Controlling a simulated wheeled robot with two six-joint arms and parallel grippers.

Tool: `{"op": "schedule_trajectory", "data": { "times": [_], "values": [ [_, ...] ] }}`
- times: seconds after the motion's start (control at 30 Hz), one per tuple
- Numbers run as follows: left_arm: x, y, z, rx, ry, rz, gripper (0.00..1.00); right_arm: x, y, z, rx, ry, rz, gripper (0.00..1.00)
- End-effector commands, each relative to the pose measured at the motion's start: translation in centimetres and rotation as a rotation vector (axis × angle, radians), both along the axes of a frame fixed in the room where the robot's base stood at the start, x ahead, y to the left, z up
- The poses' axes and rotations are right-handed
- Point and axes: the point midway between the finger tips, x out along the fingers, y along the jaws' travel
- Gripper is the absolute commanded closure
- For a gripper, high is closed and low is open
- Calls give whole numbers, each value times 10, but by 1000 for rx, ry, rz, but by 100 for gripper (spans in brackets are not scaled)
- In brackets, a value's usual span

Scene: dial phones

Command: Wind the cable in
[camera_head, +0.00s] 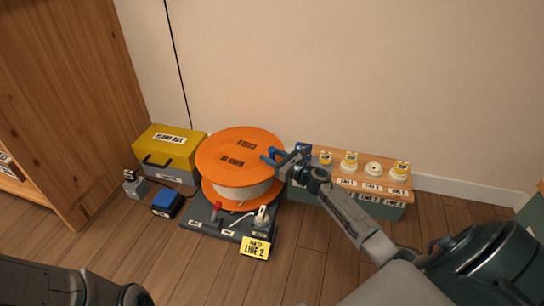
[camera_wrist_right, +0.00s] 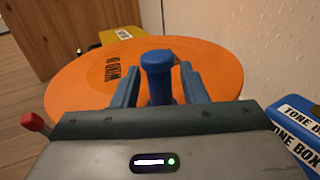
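The cable drum has an orange top flange (camera_head: 238,152) with black lettering and white cable (camera_head: 240,191) wound beneath it. It stands on a dark base (camera_head: 208,221) with a red lever (camera_head: 216,211) and a white plug-like piece (camera_head: 262,217). In the right wrist view, a blue handle (camera_wrist_right: 158,75) stands up from the orange flange (camera_wrist_right: 75,88). My right gripper (camera_head: 269,155) is at the drum's right edge. Its blue fingers stand either side of the handle, with gaps visible, so it looks open. A left arm part shows at bottom left; its fingers are out of view.
A yellow-lidded box (camera_head: 168,145) stands left of the drum, with a blue box (camera_head: 166,203) and a small grey item (camera_head: 134,186) in front. A yellow LINE 2 card (camera_head: 255,247) is at the base's front. A bench with several white pieces (camera_head: 373,169) stands right. Front floor is clear.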

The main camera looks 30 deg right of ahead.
Motion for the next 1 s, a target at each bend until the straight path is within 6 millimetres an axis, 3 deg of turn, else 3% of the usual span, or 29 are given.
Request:
{"op": "schedule_trajectory", "data": {
  "times": [0.03,0.23,0.47,0.7,1.0],
  "values": [
    [0,0,0,0,0,0,100,0,0,0,0,0,0,63],
    [0,0,0,0,0,0,100,0,0,0,0,0,0,100],
    [0,0,-4,0,1,0,100,2,-3,-1,-1,-1,0,100],
    [1,0,-25,0,2,-2,100,19,-25,-3,-1,-2,-3,100],
    [1,0,-24,1,3,-3,100,22,-28,0,0,0,-1,100]
  ]
}}
